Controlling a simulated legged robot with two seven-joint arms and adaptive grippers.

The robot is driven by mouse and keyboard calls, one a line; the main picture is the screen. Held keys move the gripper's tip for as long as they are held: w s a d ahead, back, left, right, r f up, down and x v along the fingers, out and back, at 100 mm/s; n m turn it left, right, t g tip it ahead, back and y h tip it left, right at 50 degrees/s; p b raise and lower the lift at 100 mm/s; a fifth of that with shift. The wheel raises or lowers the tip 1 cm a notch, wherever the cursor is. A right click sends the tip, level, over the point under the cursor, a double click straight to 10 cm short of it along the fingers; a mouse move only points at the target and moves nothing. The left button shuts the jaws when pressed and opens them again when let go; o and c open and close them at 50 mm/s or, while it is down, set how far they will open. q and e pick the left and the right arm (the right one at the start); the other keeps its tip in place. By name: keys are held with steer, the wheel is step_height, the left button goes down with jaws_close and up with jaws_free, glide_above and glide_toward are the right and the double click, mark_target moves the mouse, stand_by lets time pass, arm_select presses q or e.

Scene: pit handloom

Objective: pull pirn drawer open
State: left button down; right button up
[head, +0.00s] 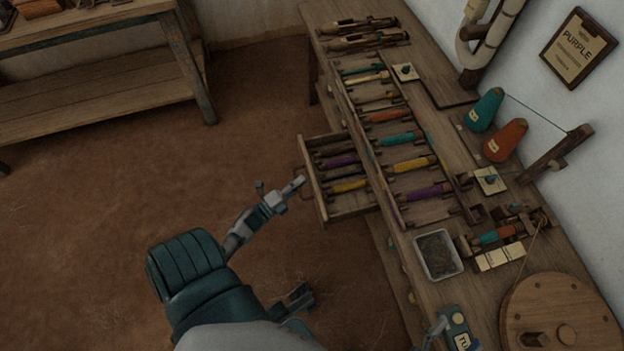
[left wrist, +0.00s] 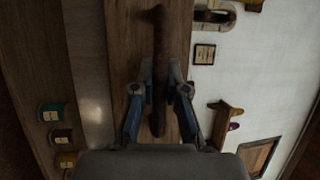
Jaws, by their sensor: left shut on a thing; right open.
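The pirn drawer (head: 352,210) stands pulled out from the left side of the wooden bench. Its sections hold brown, purple and yellow pirns.
On the bench (head: 405,285) are a rack of coloured pirns (head: 410,165), a grey tray (head: 437,255), teal (head: 484,110) and orange (head: 505,141) cones and a round wooden wheel (head: 558,315). Floor left of the drawer is clear. A shelf (head: 105,92) stands far left.

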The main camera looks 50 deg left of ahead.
arm_select(q)
steer(key=shift+s+a, duration=0.5)
steer(key=shift+s, duration=0.2)
arm_select(e)
steer(key=shift+w+f, duration=0.15)
steer(key=shift+d, duration=0.1)
arm_select(q)
steer(key=c, duration=1.3)
jaws_free()
steer(key=shift+c, duration=0.2)
steer(key=shift+o, duration=0.8)
steer(key=shift+a+f, duration=0.1)
steer(key=s+f, duration=0.2)
steer(key=s, duration=0.9)
steer(key=shift+s+f, duration=0.2)
steer(key=shift+s, duration=0.15)
arm_select(e)
steer(key=shift+a, duration=0.3)
